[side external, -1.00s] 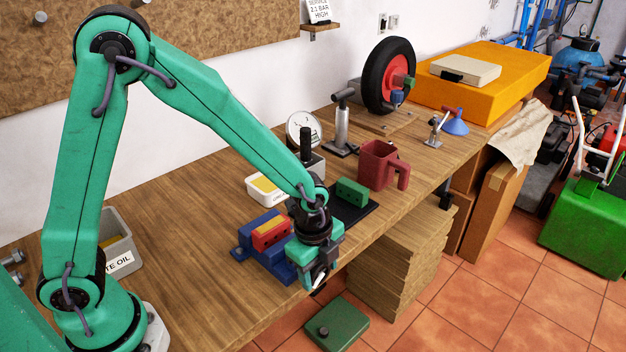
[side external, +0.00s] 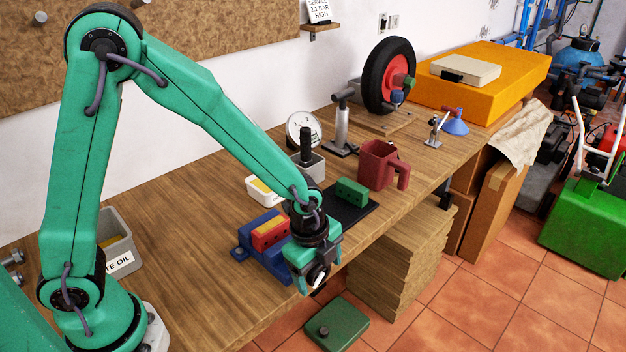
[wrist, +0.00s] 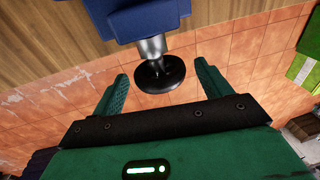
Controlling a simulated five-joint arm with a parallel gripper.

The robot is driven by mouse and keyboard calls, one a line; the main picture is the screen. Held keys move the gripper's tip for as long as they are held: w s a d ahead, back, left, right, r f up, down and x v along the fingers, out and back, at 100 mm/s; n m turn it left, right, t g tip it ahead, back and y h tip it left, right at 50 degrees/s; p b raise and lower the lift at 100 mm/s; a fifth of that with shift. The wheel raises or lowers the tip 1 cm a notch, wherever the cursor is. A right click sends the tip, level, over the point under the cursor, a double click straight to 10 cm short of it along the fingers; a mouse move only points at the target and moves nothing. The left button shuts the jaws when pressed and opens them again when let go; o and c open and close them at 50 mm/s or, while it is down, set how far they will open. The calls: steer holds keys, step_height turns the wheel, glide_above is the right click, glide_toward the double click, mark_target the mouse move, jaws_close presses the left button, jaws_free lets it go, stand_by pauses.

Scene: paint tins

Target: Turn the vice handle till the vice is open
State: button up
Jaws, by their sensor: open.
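The blue vice (side external: 240,240) sits at the front edge of the wooden bench, with a red and yellow block (side external: 268,234) between its jaws. In the wrist view the vice's blue body (wrist: 140,18) is at the top, and a silver spindle ends in a round black handle (wrist: 160,74). My gripper (wrist: 161,70) is open, its two green fingers on either side of the handle with a gap on both sides. In the side view my gripper (side external: 318,272) is at the vice's front, beyond the bench edge, and hides part of the vice and handle.
A green block (side external: 352,192) on a black mat (side external: 347,213), a red mug (side external: 377,165) and a white tub (side external: 262,190) stand behind. A grey bin (side external: 117,245) is at left. A green case (side external: 336,325) lies on the tiled floor below. The bench left of the vice is clear.

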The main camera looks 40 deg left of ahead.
steer(key=shift+s+a+r, duration=0.1)
steer(key=shift+s+r, duration=0.1)
steer(key=shift+r, duration=1.05)
steer(key=shift+s+a+r, duration=0.1)
steer(key=shift+s+r, duration=0.05)
steer(key=shift+r, duration=1.15)
steer(key=shift+s+r, duration=0.2)
steer(key=shift+r, duration=1.05)
steer(key=shift+w, duration=0.1)
steer(key=shift+w+d+f+g+y, duration=0.1)
steer(key=shift+w+f+g+y, duration=0.15)
steer(key=shift+w+g, duration=0.3)
steer(key=shift+w+d+f+g+y, duration=0.1)
steer(key=shift+w+f+g+y, duration=0.1)
steer(key=shift+w+g, duration=0.35)
steer(key=shift+w+a+f+g+y, duration=0.1)
steer(key=shift+w+f+g+y, duration=0.15)
steer(key=shift+w+g, duration=0.45)
steer(key=shift+s, duration=0.2)
steer(key=shift+s+f, duration=0.3)
steer(key=shift+f, duration=0.95)
steer(key=shift+s+f, duration=0.35)
steer(key=shift+f, duration=0.95)
steer(key=shift+s+f, duration=0.3)
steer(key=shift+f, duration=0.95)
steer(key=shift+c, duration=0.3)
steer(key=c, duration=0.9)
